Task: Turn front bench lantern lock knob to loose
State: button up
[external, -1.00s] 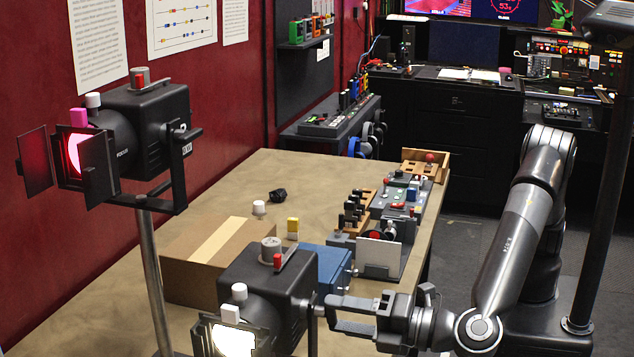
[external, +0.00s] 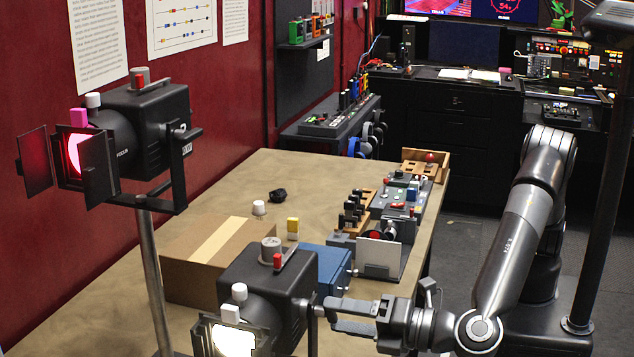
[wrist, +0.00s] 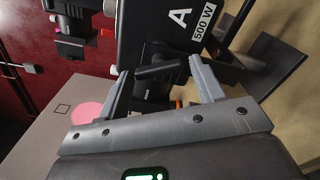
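The near lantern (external: 268,285), a black lamp with a lit white front, stands at the bench's front. Its lock knob (wrist: 165,70), a dark bar-shaped handle on the side, lies between my two fingers in the wrist view. In the external view the knob is small and partly hidden at the fingertips. My gripper (external: 338,314) comes in from the right, fingers apart on either side of the knob; it also shows in the wrist view (wrist: 160,85). The fingers look open, with gaps to the bar. The lantern's side reads "A 500 W" in the wrist view.
A second lantern (external: 150,125) with a pink-red light stands on a pole at the left. A cardboard box (external: 200,265) and a blue case (external: 330,268) lie close behind the near lantern. A control panel (external: 410,205) lines the bench's right edge.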

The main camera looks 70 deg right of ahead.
jog(key=shift+o, duration=1.1)
jog(key=shift+r, duration=0.1)
jog(key=s, duration=1)
jog(key=shift+s, duration=0.35)
